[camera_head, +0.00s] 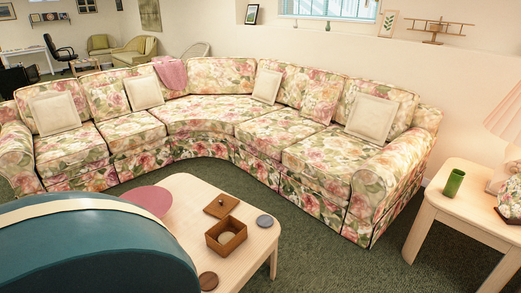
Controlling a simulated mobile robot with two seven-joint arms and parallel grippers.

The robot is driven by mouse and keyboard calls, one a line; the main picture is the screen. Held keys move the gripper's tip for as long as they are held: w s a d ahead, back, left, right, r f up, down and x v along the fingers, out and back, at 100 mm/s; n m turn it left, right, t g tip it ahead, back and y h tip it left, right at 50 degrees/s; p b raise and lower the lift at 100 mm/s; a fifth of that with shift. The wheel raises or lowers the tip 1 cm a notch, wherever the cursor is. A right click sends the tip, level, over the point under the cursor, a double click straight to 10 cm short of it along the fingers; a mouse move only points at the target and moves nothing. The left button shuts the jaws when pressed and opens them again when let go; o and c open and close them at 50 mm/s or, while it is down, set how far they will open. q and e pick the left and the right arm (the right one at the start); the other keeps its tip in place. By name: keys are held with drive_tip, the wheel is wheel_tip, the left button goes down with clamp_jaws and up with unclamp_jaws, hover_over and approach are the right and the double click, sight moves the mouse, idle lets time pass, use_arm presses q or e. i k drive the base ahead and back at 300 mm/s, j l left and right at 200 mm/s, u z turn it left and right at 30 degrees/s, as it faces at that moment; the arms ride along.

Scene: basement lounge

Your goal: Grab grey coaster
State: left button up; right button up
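Neither of my grippers is in view.
A square brown lid (221,206), a round brown coaster (208,281) and a pink disc (148,198) are also there. A large teal rounded form (90,250) blocks the lower left. A floral sofa (205,113) stands behind. Green carpet (325,250) is clear at right.

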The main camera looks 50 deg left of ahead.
sight(265, 220)
drive_tip(key=i+u, duration=0.3)
drive_tip(key=u, duration=0.15)
drive_tip(key=i+l+u, duration=0.15)
drive_tip(key=i+u, duration=0.15)
drive_tip(key=u, duration=0.15)
drive_tip(key=i+l+u, duration=0.2)
drive_tip(key=u, duration=0.2)
drive_tip(key=i+u, duration=0.15)
drive_tip(key=i, duration=0.35)
drive_tip(key=i+l+u, duration=0.2)
drive_tip(key=i, duration=0.3)
drive_tip(key=i+l+u, duration=0.15)
drive_tip(key=i, duration=0.35)
